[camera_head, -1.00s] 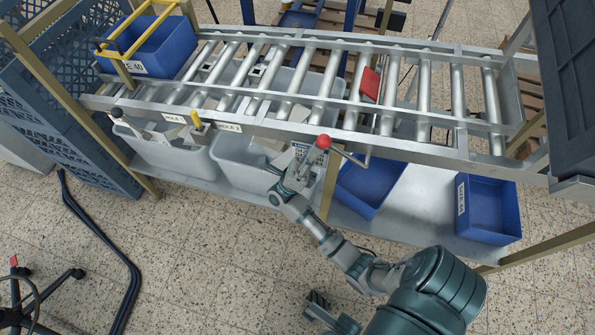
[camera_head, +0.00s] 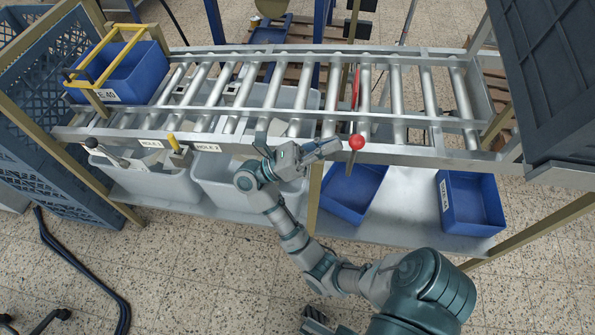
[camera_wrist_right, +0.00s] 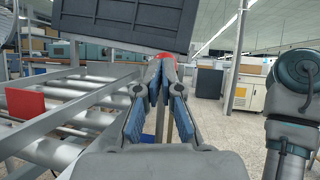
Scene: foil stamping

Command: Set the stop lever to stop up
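The stop lever's red ball knob (camera_head: 356,142) is at the near rail of the roller conveyor (camera_head: 420,155), right of my right gripper. The red stop plate (camera_head: 355,88) stands among the rollers and shows as a thin, nearly edge-on strip. In the right wrist view its red face (camera_wrist_right: 25,103) rises above the rollers at the left. My right gripper (camera_head: 336,147) has its fingertips at the knob's left side. In the right wrist view the fingertips (camera_wrist_right: 162,68) meet, with the red knob (camera_wrist_right: 162,55) just beyond, partly hidden. My left gripper is out of view.
A blue bin (camera_head: 140,75) with a yellow handle sits at the conveyor's left end. Blue bins (camera_head: 352,195) and (camera_head: 470,205) and grey tubs (camera_head: 155,190) stand below. A yellow-tipped lever (camera_head: 175,143) and a black-knobbed one (camera_head: 92,143) are on the near rail.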

